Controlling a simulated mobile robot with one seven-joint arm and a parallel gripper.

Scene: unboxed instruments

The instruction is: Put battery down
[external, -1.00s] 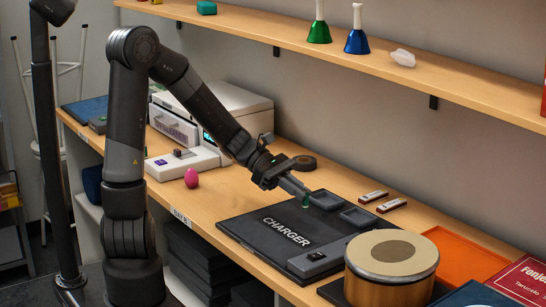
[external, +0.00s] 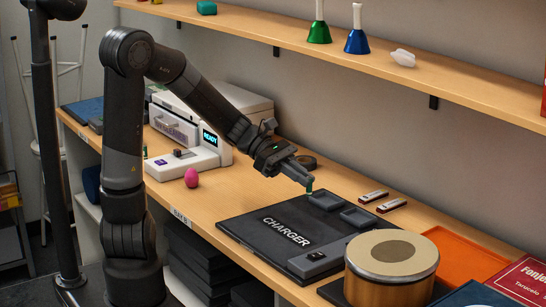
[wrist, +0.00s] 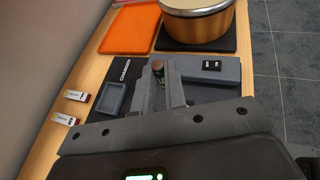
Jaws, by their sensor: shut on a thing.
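My gripper (external: 306,182) is shut on a small green battery (external: 309,188) and holds it upright. The battery also shows between the fingertips in the wrist view (wrist: 158,70), with a copper-coloured top. The flat black charger (external: 262,222) lies on the bench below, with two shallow dark bays on its far side. The battery is above the left bay (external: 325,200), near its back left corner. The right bay (external: 358,217) looks empty. In the wrist view one bay (wrist: 114,97) shows empty, and the fingers hide part of the charger.
A large copper-sided drum (external: 391,270) stands right of the charger. Two harmonica-like items (external: 382,200) lie behind it, beside an orange tray (external: 460,255). A shelf (external: 400,65) runs above.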

